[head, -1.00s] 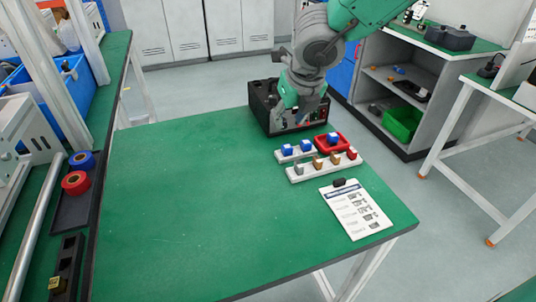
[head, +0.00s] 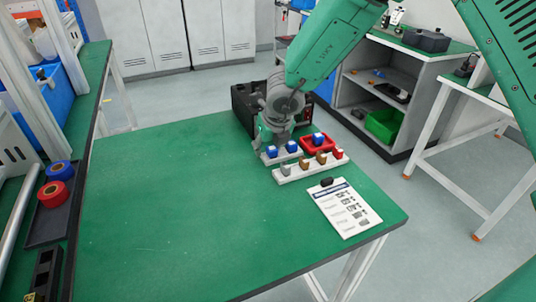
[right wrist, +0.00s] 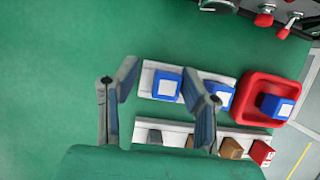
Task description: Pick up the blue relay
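Two blue relays, a left one (head: 271,152) and a right one (head: 291,146), sit on the shorter white rail. A third blue relay (head: 318,138) sits in a small red tray (head: 304,145). My right gripper (head: 266,143) is low over the left end of that rail, its fingertips partly hidden in the head view. In the right wrist view the gripper (right wrist: 160,70) is open, with the left relay (right wrist: 167,84) showing between its fingers. The right relay (right wrist: 219,96) is partly covered by one finger. Contact cannot be told. My left gripper is not in view.
A longer white rail (head: 312,168) in front carries grey, brown and red blocks. A black box (head: 247,104) stands behind the gripper. A printed sheet (head: 344,210) with a black clip lies at the right. The table's left and middle (head: 170,220) are clear.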

